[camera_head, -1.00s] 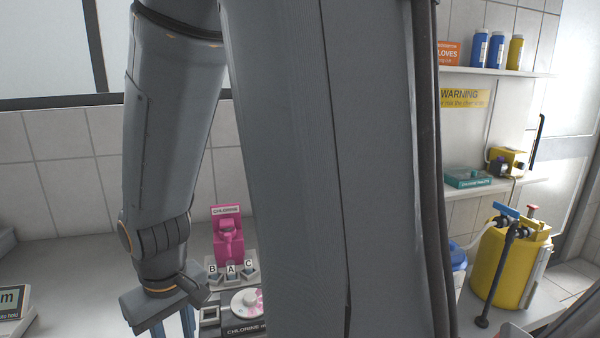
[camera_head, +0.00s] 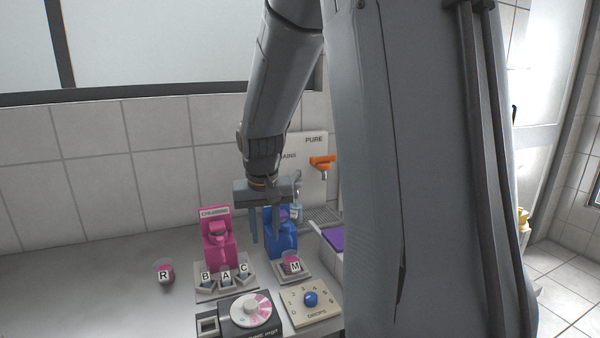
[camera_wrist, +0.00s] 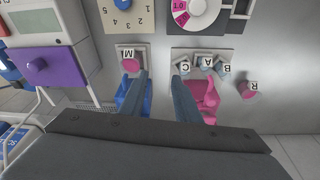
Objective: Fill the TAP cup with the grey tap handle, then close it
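A panel reading "PURE" and partly "AINS" (camera_head: 312,150) stands at the back wall. An orange tap handle (camera_head: 322,161) sticks out of it. A grey tap (camera_head: 297,180) shows just right of my gripper, with a small pale cup-like thing (camera_head: 296,211) below it. I cannot read any TAP label there. My gripper (camera_head: 265,238) points down in front of the blue dispenser (camera_head: 284,240), left of the grey tap. In the wrist view its fingers (camera_wrist: 162,73) stand apart with nothing between them. The tap is out of the wrist view.
A pink chlorine dispenser (camera_head: 217,250) stands left, with A, B, C holders before it. Cup R (camera_head: 164,273) and cup M (camera_head: 292,263) hold pink liquid.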

